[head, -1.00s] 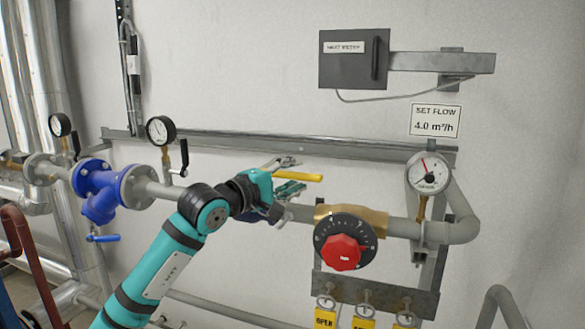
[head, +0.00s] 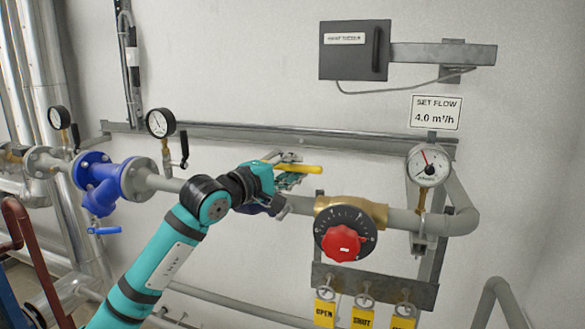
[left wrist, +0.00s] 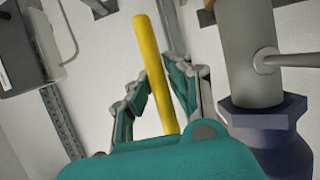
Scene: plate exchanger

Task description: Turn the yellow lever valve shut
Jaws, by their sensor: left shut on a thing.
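The yellow lever (head: 310,169) points right along the pipe in the head view, about level. In the left wrist view the lever (left wrist: 148,48) runs up between the fingers and past their tips. My left gripper (head: 289,169) is at the lever, one finger above it and one below, and is shut on it. Its fingers (left wrist: 160,78) show on both sides of the lever in the left wrist view. The valve body is mostly hidden behind my gripper. My right gripper is not in view.
Right of the lever is a brass valve (head: 372,212) with a red knob (head: 343,245) on a black dial. A round gauge (head: 428,165) stands farther right. Left are a blue strainer (head: 98,182) and another gauge (head: 160,123). Yellow tags (head: 363,318) hang below.

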